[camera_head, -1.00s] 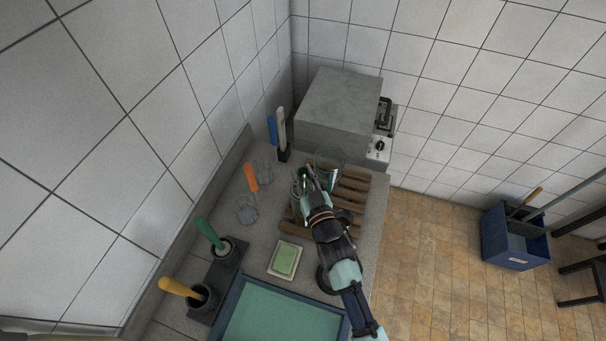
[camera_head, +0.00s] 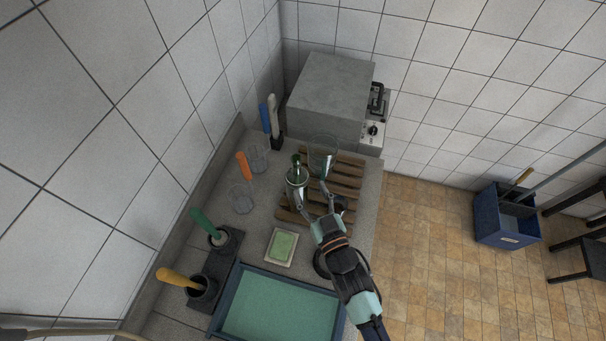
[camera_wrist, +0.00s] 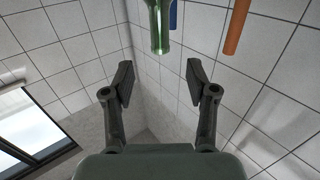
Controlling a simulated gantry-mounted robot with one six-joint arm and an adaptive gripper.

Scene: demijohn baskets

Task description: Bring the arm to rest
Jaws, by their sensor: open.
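My gripper (camera_head: 318,203) is open and empty above the front of the wooden slatted rack (camera_head: 346,180) on the counter. In the wrist view its two fingers (camera_wrist: 158,84) stand apart with nothing between them. A green bottle (camera_head: 296,160) stands neck up in a clear, shiny container (camera_head: 297,186) just beyond my fingertips. The green glass also shows at the top of the wrist view (camera_wrist: 159,25), beyond the fingers. A clear glass vessel (camera_head: 323,150) stands on the rack's far part. My forearm hides part of the counter's front right.
A grey box-shaped appliance (camera_head: 330,95) stands at the back. Left are an orange-handled brush (camera_head: 243,164), glass jars (camera_head: 241,199), and green (camera_head: 205,224) and yellow (camera_head: 176,278) handled tools. A soap dish (camera_head: 282,247) and a blue-rimmed basin (camera_head: 231,294) lie in front.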

